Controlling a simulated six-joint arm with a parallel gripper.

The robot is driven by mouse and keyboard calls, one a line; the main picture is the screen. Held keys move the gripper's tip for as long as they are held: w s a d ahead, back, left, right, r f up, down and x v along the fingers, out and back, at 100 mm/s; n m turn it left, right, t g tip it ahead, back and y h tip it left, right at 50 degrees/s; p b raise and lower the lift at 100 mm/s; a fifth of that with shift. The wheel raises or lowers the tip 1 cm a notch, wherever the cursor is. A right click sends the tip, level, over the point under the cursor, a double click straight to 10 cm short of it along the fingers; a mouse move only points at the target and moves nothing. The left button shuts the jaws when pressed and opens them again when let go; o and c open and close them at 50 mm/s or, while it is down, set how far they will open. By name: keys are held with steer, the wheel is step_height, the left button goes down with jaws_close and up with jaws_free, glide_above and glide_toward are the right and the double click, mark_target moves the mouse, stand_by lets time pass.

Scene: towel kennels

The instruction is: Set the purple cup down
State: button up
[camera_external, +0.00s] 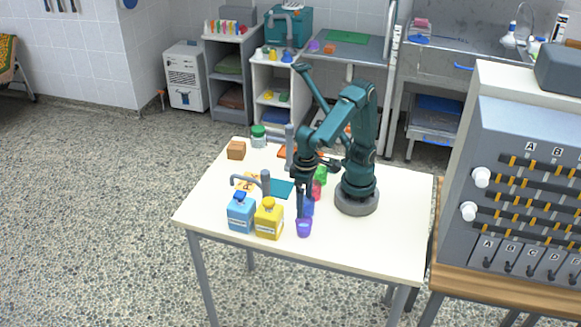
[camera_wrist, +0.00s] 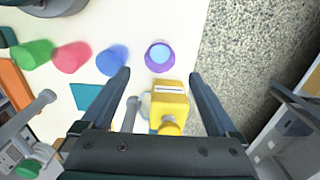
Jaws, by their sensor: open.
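The purple cup (camera_external: 304,228) stands upright on the white table near its front edge, at the end of a row of cups. In the wrist view the purple cup (camera_wrist: 158,56) shows from above, beyond my fingertips and roughly between them, with light blue inside. My gripper (camera_external: 304,212) is open and empty, pointing down just above and behind the cup; its two fingers (camera_wrist: 158,78) are spread wide in the wrist view. No contact between fingers and cup shows.
A blue cup (camera_wrist: 112,59), a red cup (camera_wrist: 72,57) and a green cup (camera_wrist: 36,53) stand in line beside the purple one. A yellow bottle (camera_external: 268,220) and a blue bottle (camera_external: 240,213) stand left of it. The table's right front (camera_external: 375,250) is clear.

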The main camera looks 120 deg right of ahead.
steer(key=s+d+r+n+t, duration=0.4)
steer(key=s+d+n+t, duration=0.1)
steer(key=d+n, duration=0.3)
steer(key=shift+s+d+r+n+t, duration=0.3)
steer(key=shift+s+n, duration=0.2)
steer(key=shift+s, duration=0.25)
stand_by(0.9)
